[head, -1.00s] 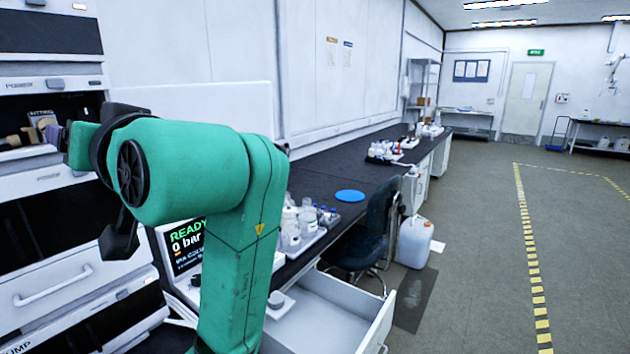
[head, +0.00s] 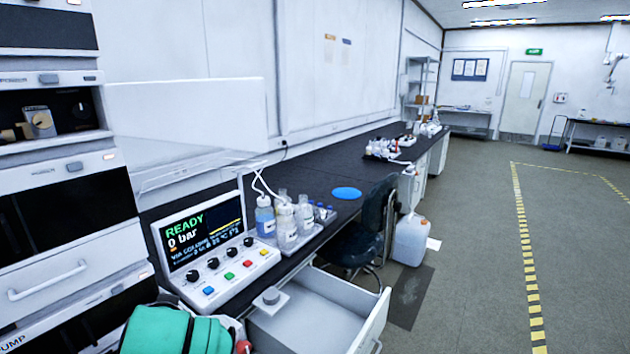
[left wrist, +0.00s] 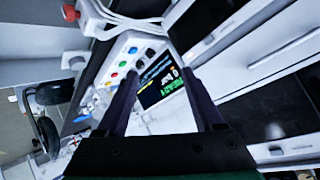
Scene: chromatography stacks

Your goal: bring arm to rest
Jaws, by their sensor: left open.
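My left gripper (left wrist: 157,78) shows in the left wrist view with its two dark fingers apart and nothing between them. Beyond the fingers is the control box with its lit screen (left wrist: 160,84) and coloured buttons, at a distance. In the head view only a green part of my arm (head: 165,330) shows, low at the bottom left; the left gripper is not seen there. My right gripper is in neither view.
The control box (head: 215,250) reads READY, 0 bar. The stack of instruments (head: 65,170) stands at the left. An open drawer (head: 375,325) juts out under the dark bench (head: 340,170). Bottles (head: 285,222) stand on the bench, with a chair (head: 375,225) beside it. The floor at right is clear.

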